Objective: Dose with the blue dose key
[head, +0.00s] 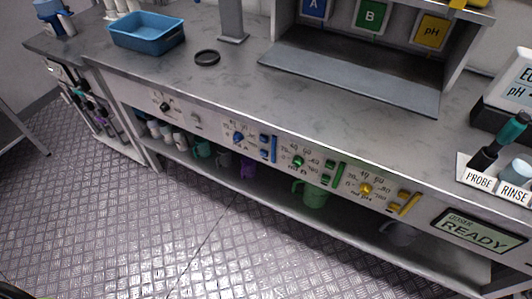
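The blue group of controls sits on the front panel of the bench, left of the green and yellow groups. It has a round blue knob (238,138), small blue keys (264,139) and an upright blue bar (274,149). The lettering beside them is too small to read, so I cannot tell which part is the dose key. A green knob (298,162) and a yellow knob (366,188) belong to the similar groups to the right. The doser display (470,232) reads READY. Neither of my grippers is in view.
A blue tub (146,32) and a black ring (207,57) are on the worktop. A shelf unit (350,72) with A, B and pH signs stands behind. A probe and rinse stand (467,171) is at right. The floor in front is clear.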

